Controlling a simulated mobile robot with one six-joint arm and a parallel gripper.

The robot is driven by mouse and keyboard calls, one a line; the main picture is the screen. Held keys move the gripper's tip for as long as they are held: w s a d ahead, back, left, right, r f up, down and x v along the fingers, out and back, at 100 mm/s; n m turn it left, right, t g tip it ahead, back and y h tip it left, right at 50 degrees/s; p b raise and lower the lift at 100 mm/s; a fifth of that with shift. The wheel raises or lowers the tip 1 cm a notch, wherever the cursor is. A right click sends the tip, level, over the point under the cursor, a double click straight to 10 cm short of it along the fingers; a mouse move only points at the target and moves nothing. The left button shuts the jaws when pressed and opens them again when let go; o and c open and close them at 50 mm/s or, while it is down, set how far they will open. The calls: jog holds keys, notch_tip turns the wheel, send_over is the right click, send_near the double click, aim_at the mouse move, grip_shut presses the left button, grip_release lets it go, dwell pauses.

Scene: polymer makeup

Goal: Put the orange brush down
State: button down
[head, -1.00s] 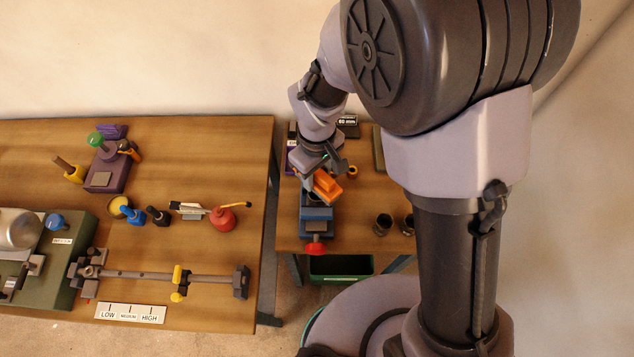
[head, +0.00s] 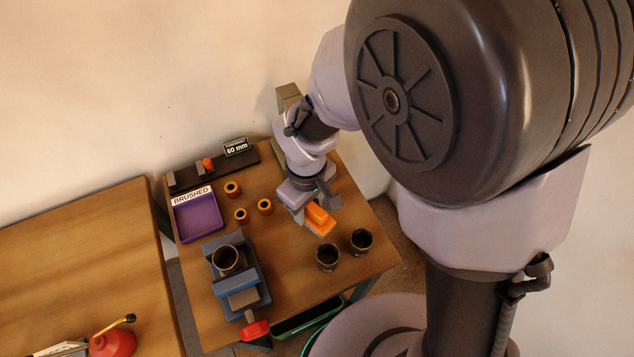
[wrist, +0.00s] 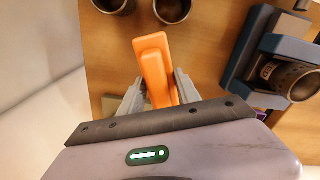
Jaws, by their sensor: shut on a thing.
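The orange brush (head: 320,220) is held in my gripper (head: 311,204) over the right part of the small wooden table (head: 295,265). In the wrist view the brush (wrist: 154,68) sits between the two grey fingers of my gripper (wrist: 155,100), which are shut on it. Its orange body points away from the gripper, toward the two dark cups. I cannot tell how high the brush is above the table top.
Two dark cups (head: 327,257) (head: 361,241) stand just in front of the brush. A blue vise (head: 236,272) holding a dark cup (head: 227,260) is to the left. A purple "BRUSHED" tray (head: 198,216) and several small orange-rimmed cups (head: 265,206) stand behind. Bare wood lies between.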

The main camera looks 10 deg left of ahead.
aim_at(309, 216)
notch_tip(309, 216, down, 4)
jog(key=shift+f+b, duration=0.1)
jog(key=shift+b, duration=0.75)
jog(key=c, duration=0.9)
grip_release()
jog(key=shift+o, duration=0.2)
